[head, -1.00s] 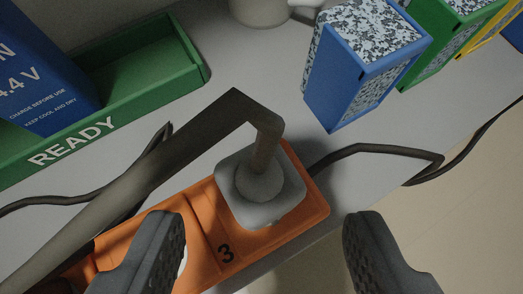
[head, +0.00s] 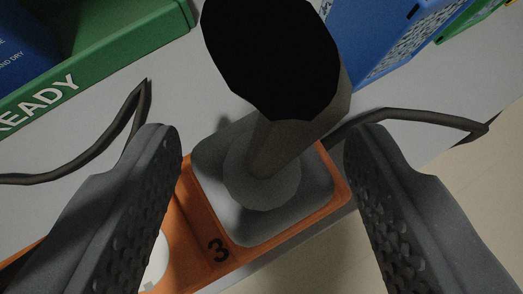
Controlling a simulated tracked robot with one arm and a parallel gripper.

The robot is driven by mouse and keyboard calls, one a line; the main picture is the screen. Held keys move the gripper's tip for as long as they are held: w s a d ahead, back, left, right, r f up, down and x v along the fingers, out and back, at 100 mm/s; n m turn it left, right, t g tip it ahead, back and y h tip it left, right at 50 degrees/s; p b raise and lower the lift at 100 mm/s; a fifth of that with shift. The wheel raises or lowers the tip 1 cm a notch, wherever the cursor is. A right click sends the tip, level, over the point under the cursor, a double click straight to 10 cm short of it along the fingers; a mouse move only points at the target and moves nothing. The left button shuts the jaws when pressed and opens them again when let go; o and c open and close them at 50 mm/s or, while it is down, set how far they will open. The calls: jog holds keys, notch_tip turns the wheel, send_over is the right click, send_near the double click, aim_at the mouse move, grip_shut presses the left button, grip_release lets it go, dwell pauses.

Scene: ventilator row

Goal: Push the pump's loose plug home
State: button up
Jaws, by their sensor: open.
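A grey, rounded-square plug (head: 215,165) sits at the socket marked 3 on an orange power strip (head: 206,245). Its thick cord (head: 290,140) rises towards the camera and appears cut off in a black end that hides part of the view. My gripper (head: 262,150) is open, with one dark ridged finger on each side of the plug, apart from it in the picture. The plug's underside is hidden, so I cannot tell how deep it sits. A white socket (head: 157,262) beside it is partly behind the left finger.
A green tray (head: 120,70) marked READY holds a blue pack (head: 25,50) at upper left. A blue box (head: 385,35) stands at upper right. Dark cables (head: 430,119) lie on the grey surface, which ends at lower right.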

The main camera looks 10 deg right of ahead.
jog(key=c, duration=1.1)
jog(key=shift+s+f, duration=0.15)
jog(key=shift+f, duration=0.3)
jog(key=o, duration=1.5)
jog(key=shift+c, duration=0.2)
jog(key=shift+r, duration=0.1)
